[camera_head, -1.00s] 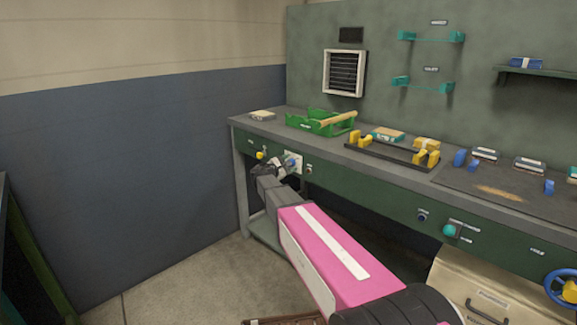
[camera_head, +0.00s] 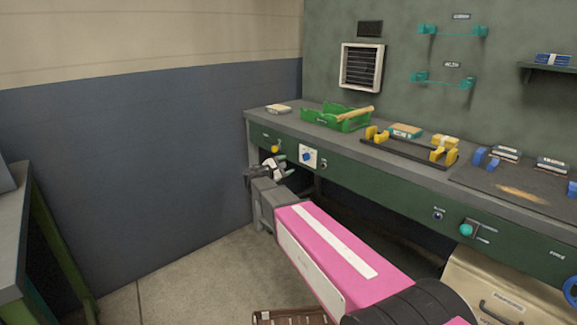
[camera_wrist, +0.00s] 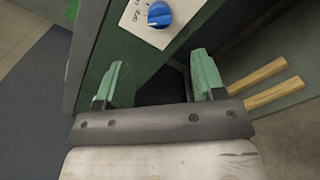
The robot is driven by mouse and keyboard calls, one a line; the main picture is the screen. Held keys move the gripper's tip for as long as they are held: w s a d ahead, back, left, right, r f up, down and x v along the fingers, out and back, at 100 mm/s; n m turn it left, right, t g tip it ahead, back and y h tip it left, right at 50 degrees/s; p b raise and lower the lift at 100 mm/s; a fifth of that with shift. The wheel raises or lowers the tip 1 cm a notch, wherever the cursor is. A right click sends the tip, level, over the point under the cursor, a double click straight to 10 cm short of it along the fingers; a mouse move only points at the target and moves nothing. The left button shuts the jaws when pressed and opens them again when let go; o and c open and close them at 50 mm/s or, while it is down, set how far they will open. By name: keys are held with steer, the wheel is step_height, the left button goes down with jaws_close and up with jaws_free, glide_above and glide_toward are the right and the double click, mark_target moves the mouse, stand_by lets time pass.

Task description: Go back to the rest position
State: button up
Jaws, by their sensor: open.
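My gripper (camera_head: 283,168) is at the front of the green workbench (camera_head: 390,190), near its left end and below the benchtop edge. In the wrist view my gripper (camera_wrist: 160,82) shows two green fingers spread apart with nothing between them. A blue knob (camera_wrist: 159,14) on a white plate is just beyond the fingers. The same blue knob (camera_head: 306,157) shows in the head view, just right of my gripper and apart from it.
On the bench are a green tray (camera_head: 338,124) with a wooden rod, a dark rack with yellow holders (camera_head: 410,152), and a dark mat (camera_head: 470,179). A beige drawer box (camera_head: 500,288) is at lower right, a brown crate (camera_head: 290,317) at the bottom.

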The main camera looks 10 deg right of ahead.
steer(key=s+d+f+m+g+y, duration=0.3)
steer(key=s+d+f+m+g, duration=0.15)
steer(key=s+f, duration=0.3)
steer(key=s+d+f+m+g+y, duration=0.35)
steer(key=s+d+f, duration=0.25)
steer(key=s, duration=0.3)
steer(key=s+a+f+m+g+y, duration=0.1)
steer(key=s+f+m+y, duration=0.2)
steer(key=s, duration=0.4)
steer(key=s+f+m+g+y, duration=0.1)
steer(key=s+f+m+y, duration=0.2)
steer(key=s+m+y, duration=0.2)
steer(key=s, duration=0.2)
steer(key=shift+s+a+g, duration=0.3)
steer(key=shift+a, duration=0.1)
